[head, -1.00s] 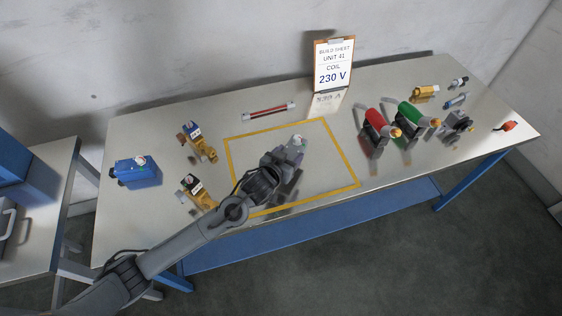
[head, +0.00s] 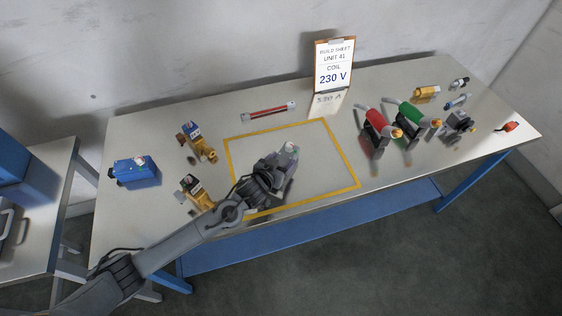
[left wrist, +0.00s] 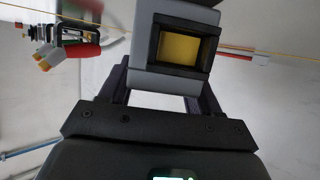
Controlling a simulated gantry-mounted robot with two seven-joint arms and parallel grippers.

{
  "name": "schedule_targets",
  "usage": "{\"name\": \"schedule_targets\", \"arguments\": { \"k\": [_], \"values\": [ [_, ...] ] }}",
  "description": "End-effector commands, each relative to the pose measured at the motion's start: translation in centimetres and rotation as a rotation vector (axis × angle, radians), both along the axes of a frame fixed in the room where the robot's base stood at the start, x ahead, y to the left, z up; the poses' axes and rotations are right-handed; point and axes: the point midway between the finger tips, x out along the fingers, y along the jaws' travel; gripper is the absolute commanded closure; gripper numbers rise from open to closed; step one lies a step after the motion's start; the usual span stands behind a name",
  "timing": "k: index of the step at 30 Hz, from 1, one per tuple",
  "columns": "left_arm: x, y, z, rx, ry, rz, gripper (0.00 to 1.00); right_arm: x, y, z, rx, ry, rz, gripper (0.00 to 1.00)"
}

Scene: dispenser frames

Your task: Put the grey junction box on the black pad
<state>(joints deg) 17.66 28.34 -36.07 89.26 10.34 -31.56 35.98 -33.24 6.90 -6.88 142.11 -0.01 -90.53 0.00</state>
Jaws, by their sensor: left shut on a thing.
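The grey junction box (head: 289,149) is in my left gripper (head: 279,160), over the yellow-outlined area of the table in the head view. In the left wrist view the grey box (left wrist: 170,75) fills the space between the fingers of the left gripper (left wrist: 168,92) and shows a black frame around a yellow face. The left gripper is shut on it. The arm hides part of the table below, and I cannot tell whether the box touches the surface. I cannot make out a black pad. My right gripper is not in view.
A build sheet (head: 333,64) stands behind; a red-and-grey bar (head: 268,111) lies nearby.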

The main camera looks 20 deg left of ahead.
Motion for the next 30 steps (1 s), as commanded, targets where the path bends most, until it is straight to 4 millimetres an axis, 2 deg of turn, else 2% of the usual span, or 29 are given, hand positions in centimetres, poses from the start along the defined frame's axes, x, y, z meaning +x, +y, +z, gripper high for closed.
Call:
{"name": "schedule_targets", "arguments": {
  "k": [5,6,10,21,26,30],
  "values": [
    [0.0,0.0,-0.3,-0.001,-0.001,0.000,0.81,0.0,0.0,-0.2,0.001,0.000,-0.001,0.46],
    [0.0,0.0,-0.3,0.000,0.001,0.000,0.31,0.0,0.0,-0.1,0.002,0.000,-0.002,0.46],
    [0.0,0.0,-0.3,0.000,0.001,0.000,0.12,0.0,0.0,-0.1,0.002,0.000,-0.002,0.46],
    [0.0,0.0,0.2,0.001,-0.001,0.000,0.12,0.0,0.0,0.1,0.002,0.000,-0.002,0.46],
    [-1.5,0.1,0.6,0.001,0.003,-0.001,0.12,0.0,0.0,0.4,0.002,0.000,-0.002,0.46],
    [-3.7,0.3,1.6,0.000,0.002,-0.001,0.12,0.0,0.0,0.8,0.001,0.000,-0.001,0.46]
  ]
}}
